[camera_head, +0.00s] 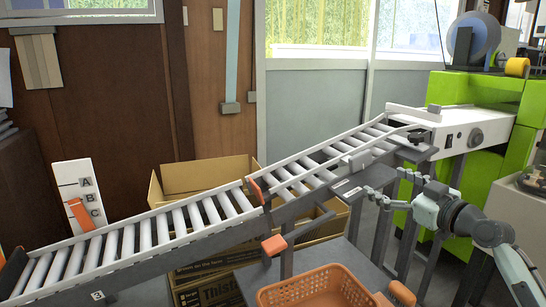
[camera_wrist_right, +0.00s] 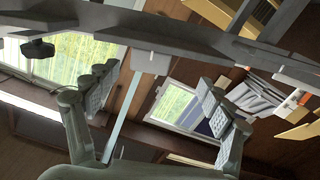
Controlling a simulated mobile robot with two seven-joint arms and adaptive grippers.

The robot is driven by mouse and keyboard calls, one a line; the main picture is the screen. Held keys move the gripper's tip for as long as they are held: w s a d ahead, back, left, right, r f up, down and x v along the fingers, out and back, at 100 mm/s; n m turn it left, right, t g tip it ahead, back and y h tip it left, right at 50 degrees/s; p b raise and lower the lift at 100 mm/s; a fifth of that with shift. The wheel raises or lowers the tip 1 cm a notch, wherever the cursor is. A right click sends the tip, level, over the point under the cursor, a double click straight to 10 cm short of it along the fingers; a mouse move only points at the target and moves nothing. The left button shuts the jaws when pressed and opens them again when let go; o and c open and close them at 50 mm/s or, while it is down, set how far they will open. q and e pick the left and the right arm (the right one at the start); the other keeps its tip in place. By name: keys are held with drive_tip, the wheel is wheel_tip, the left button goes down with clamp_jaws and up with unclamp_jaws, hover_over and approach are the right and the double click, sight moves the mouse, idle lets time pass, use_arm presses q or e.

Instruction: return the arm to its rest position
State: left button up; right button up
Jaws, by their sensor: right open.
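My right gripper (camera_head: 387,185) is in the right half of the head view, in front of the roller conveyor's (camera_head: 190,213) upper section. Its arm comes in from the lower right. In the right wrist view, the two padded fingers of the gripper (camera_wrist_right: 157,86) are spread wide apart with nothing between them. The picture there is strongly tilted, with grey conveyor beams crossing above the fingers. My left gripper and arm are not in view.
An orange basket (camera_head: 318,284) stands at the bottom centre. Open cardboard boxes (camera_head: 203,176) stand behind the conveyor. A green machine (camera_head: 476,92) is at the right end. The conveyor rollers are empty. Grey support legs are close to the gripper.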

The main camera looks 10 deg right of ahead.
drive_tip(key=s+a+f+m+g+h+p, duration=0.15)
drive_tip(key=s+f, duration=0.25)
drive_tip(key=f, duration=0.5)
drive_tip(key=s+a+f+g+h, duration=0.1)
drive_tip(key=s+a+f+g, duration=0.2)
drive_tip(key=f, duration=0.5)
drive_tip(key=s+a+f+m+g+h+p, duration=0.1)
drive_tip(key=s+f+g, duration=0.2)
drive_tip(key=s+f, duration=0.45)
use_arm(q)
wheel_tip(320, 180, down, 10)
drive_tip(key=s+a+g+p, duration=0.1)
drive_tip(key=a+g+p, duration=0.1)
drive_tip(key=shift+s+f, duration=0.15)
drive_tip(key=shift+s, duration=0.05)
use_arm(e)
drive_tip(key=s+f+m+g+h, duration=0.1)
drive_tip(key=s+f+g, duration=0.2)
drive_tip(key=s+f, duration=0.4)
drive_tip(key=s+f+m+g+h, duration=0.1)
drive_tip(key=s+f+g+h, duration=0.1)
drive_tip(key=s+f, duration=0.5)
drive_tip(key=s+g, duration=0.1)
drive_tip(key=s, duration=0.5)
drive_tip(key=shift+s+a+f, duration=0.15)
drive_tip(key=shift+a+f, duration=0.05)
drive_tip(key=shift+f, duration=0.2)
drive_tip(key=shift+m, duration=0.25)
